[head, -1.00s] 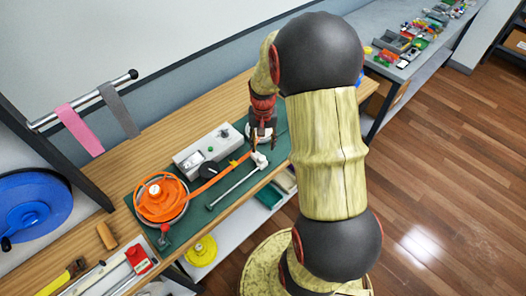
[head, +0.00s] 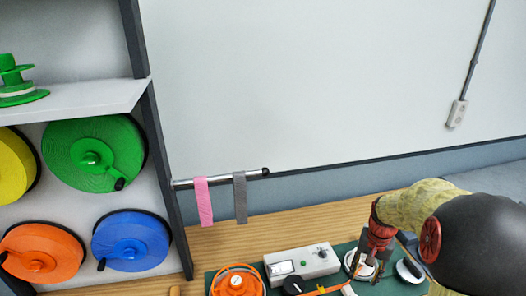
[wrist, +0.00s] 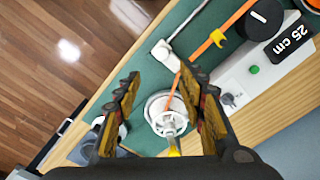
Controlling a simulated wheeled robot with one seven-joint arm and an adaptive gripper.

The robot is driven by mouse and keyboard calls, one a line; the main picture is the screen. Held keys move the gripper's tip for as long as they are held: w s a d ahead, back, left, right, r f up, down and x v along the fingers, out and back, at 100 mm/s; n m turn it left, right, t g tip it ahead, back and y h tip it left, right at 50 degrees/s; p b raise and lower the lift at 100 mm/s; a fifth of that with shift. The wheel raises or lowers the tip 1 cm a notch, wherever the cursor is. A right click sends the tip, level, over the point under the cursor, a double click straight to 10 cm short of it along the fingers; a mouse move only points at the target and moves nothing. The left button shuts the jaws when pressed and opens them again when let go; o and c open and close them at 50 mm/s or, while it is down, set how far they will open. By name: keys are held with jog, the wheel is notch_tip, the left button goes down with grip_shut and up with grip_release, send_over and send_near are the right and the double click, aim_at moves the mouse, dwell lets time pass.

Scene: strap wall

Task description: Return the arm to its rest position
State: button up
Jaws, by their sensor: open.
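My arm (head: 475,240) reaches in from the right in the head view, bent, with its end over the green mat on the bench. My gripper (head: 368,268) points down there. In the wrist view my gripper (wrist: 163,95) has its two fingers spread apart, with nothing held between them. Below and between the fingers is a round white fixture (wrist: 167,112) with an orange strap (wrist: 172,92) running past it. I cannot tell the height of the fingertips above it.
An orange reel (head: 238,283), a grey control box (head: 302,263) and a dark knob (head: 293,285) are on the mat (head: 222,272). A rail (head: 220,180) holds pink and grey straps. A shelf (head: 75,100) of coloured reels stands left. Wooden floor (wrist: 60,60) shows in the wrist view.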

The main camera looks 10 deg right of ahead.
jog(key=s+a+r+n+t+b, duration=0.2)
jog(key=s+a+r+n, duration=0.2)
jog(key=a, duration=0.8)
jog(key=s+a+r+n+t+b, duration=0.3)
jog(key=s+a+r+n, duration=0.2)
jog(key=s+a+r, duration=0.4)
jog(key=a+r, duration=0.2)
jog(key=a, duration=0.1)
jog(key=shift+s+a+r+t, duration=0.2)
jog(key=shift+a+r+t, duration=0.1)
jog(key=shift+a+r, duration=0.1)
